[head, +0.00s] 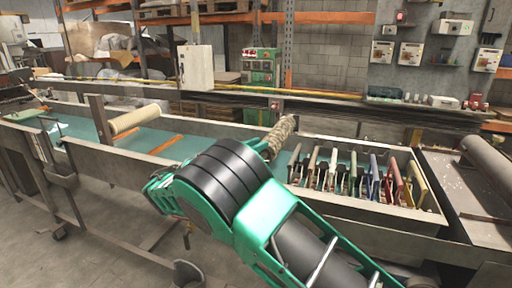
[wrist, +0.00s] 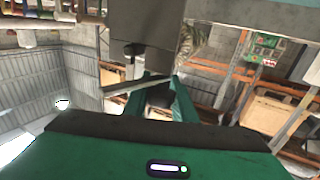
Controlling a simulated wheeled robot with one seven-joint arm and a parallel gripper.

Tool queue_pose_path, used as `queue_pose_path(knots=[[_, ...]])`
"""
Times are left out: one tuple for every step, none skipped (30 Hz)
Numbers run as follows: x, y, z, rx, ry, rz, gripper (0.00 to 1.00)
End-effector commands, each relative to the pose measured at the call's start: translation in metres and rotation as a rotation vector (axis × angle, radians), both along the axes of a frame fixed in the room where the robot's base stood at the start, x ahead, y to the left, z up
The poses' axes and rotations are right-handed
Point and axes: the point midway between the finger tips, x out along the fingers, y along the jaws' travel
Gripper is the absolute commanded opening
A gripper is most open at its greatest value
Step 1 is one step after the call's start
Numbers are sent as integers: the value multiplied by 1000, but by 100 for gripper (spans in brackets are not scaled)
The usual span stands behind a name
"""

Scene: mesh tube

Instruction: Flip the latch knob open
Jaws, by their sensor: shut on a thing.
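My gripper (wrist: 160,92) shows in the wrist view as two green fingers in the middle, just below a grey metal block (wrist: 147,35). The fingers are closed on a small dark piece that appears to be the latch knob, mostly hidden between them. A pale flat bar (wrist: 122,85) reaches from the fingers to the left. A small dark round fitting (wrist: 133,48) sits on the block, apart from the fingers. In the head view my arm crosses the front of the long trough and hides the fingertips and the latch.
A mesh roll (head: 280,135) stands over the long metal trough (head: 330,200). Several coloured-handled tools (head: 375,180) fill its right part. A tan roller (head: 135,118) lies across its left part. A grey box (head: 196,68) stands behind. Floor is open at the front left.

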Motion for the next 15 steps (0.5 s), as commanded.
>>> queue_pose_path(knots=[[0,1,0,-2,-5,-24,2],[-1,0,0,-3,-4,-39,2],[-1,0,0,-3,-4,-59,2],[-1,-1,0,-3,-4,-75,2],[-2,-1,0,-3,-4,-88,2],[-3,-1,0,-3,-3,-105,2],[-3,-1,0,-3,-4,-117,2],[-3,-2,0,-3,-3,-129,2],[-3,-3,0,-3,-3,-144,2],[-4,-3,-1,-3,-3,-155,2],[-4,-3,0,-3,-3,-165,2],[-4,-3,0,-4,-3,-178,2],[-5,-3,0,-3,-2,-188,2],[-5,-3,-1,-3,-2,-198,2],[-5,-4,-1,-3,-2,-210,2]])
